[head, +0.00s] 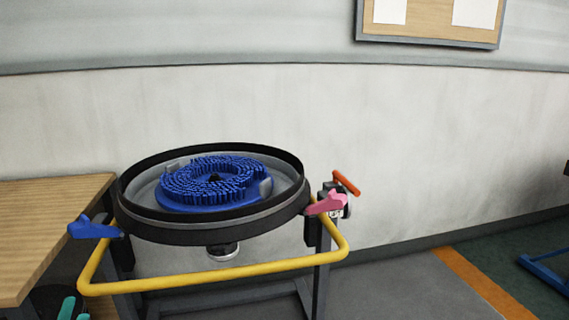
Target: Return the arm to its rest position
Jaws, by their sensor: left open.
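My left gripper (74,311) shows at the bottom left corner, cut off by the picture's lower edge. Its teal fingertips are apart, with nothing seen between them. It is low, below the wooden table's edge and left of the yellow rail. The rest of my left arm is mostly out of view. My right gripper is not in view.
A round black tank (150,226) holding a blue brush (205,190) stands on a frame with a yellow rail (215,276). A blue lever (92,228), pink lever (327,204) and orange handle (347,184) stick out. A wooden table (45,220) is left.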

